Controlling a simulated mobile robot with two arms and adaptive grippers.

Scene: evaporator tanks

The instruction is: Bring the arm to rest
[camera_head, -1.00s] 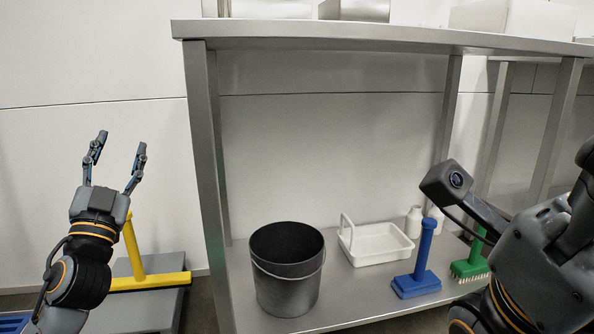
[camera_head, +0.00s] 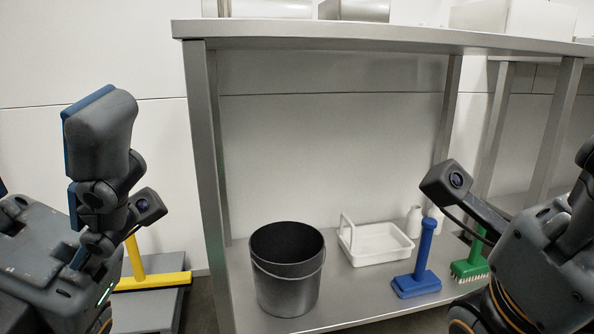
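My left arm is folded up at the left of the head view, with its links and wrist camera showing. Its gripper fingers do not show. My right arm stands at the lower right edge with its wrist camera raised; its gripper fingers are also out of sight. Neither arm visibly touches the table or the things on its lower shelf.
A steel table (camera_head: 380,36) has a lower shelf (camera_head: 375,291) holding a black bucket (camera_head: 288,285), white tray (camera_head: 376,245), blue brush (camera_head: 417,279) and green brush (camera_head: 471,264). White bottles (camera_head: 414,221) stand behind.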

